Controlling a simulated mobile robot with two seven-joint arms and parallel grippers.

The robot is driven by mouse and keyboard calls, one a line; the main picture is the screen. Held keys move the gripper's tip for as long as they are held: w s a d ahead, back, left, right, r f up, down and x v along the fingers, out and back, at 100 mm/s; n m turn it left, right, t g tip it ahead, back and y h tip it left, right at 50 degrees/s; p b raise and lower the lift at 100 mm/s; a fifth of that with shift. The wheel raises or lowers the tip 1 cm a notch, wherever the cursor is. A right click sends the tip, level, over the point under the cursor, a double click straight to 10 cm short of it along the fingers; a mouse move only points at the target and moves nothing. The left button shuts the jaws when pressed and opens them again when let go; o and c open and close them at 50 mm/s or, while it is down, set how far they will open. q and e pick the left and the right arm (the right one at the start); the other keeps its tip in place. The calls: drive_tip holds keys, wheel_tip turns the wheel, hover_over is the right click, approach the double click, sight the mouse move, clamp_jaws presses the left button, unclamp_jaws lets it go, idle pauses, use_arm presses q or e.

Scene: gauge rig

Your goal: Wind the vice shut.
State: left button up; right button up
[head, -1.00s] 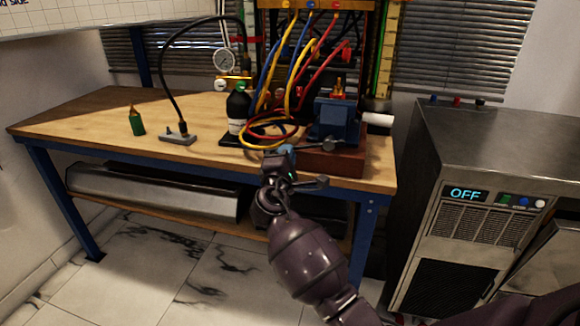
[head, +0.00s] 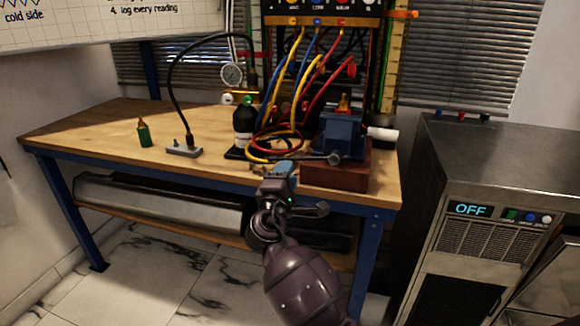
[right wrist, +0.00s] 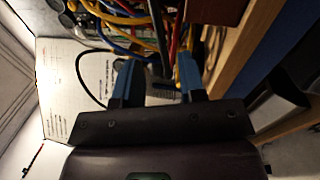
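The blue vice (head: 340,130) stands on a red-brown block (head: 335,178) at the bench's front right. Its grey handle bar (head: 318,157) reaches left from the front of the vice, with a round knob at its right end. My right gripper (head: 284,168) is just in front of the bench edge, left of the block and near the bar's left end. In the right wrist view its blue fingers (right wrist: 156,78) are apart, and a dark bar (right wrist: 157,40) shows between them in the picture. I cannot tell whether they touch it. My left gripper is not in view.
Red, yellow and blue cables (head: 290,105) hang and loop beside the vice. A dark bottle (head: 244,122), a gauge (head: 232,75), a grey stand (head: 184,151) and a green bottle (head: 144,134) are further left. A metal cabinet (head: 490,215) stands right. The bench's left part is mostly clear.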

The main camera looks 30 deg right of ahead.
drive_tip(key=v, duration=0.7)
drive_tip(key=shift+c, duration=0.3)
